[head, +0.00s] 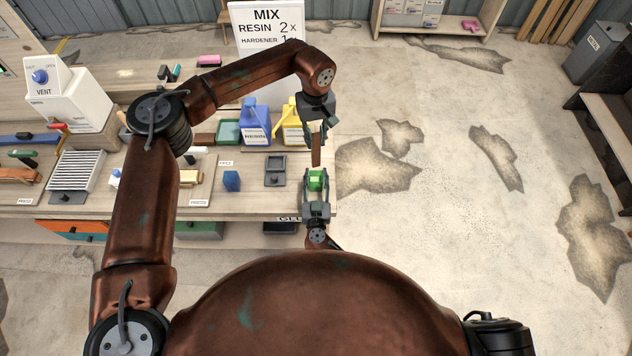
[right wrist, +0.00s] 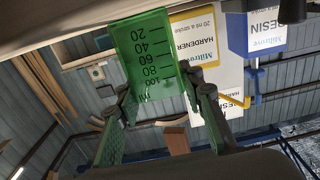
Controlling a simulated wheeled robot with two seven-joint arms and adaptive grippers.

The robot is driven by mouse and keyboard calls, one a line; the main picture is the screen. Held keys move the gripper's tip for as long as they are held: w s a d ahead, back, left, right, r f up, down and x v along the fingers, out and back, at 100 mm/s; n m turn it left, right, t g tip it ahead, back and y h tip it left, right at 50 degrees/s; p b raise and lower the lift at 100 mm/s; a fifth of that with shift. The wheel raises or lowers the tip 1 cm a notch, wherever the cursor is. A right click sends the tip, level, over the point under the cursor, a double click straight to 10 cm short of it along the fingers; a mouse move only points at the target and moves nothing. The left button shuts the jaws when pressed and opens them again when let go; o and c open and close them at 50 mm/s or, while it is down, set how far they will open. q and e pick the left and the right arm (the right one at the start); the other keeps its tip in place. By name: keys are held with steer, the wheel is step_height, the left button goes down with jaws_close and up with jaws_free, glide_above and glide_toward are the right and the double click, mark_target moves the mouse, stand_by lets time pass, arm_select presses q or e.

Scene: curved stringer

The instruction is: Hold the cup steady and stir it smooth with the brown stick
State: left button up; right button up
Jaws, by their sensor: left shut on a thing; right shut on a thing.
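The green cup (head: 315,180) is at the right end of the workbench in the head view. My right gripper (head: 316,192) is shut on the cup from the near side. My left gripper (head: 316,130) is shut on the brown stick (head: 316,152), just beyond the cup. The stick points down toward the cup. I cannot tell whether its tip is inside, and the cup's contents are not visible.
The blue resin jug (head: 256,130) and the yellow hardener jug (head: 291,128) stand left of my left gripper. A small grey tray (head: 275,170) and a blue block (head: 232,181) lie left of the cup. Open floor (head: 450,230) lies to the right.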

steer(key=o, duration=1.2)
steer(key=shift+o, duration=0.3)
steer(key=o, duration=0.4)
steer(key=shift+s, duration=2.5)
steer(key=s, duration=1.2)
steer(key=shift+f, duration=0.1)
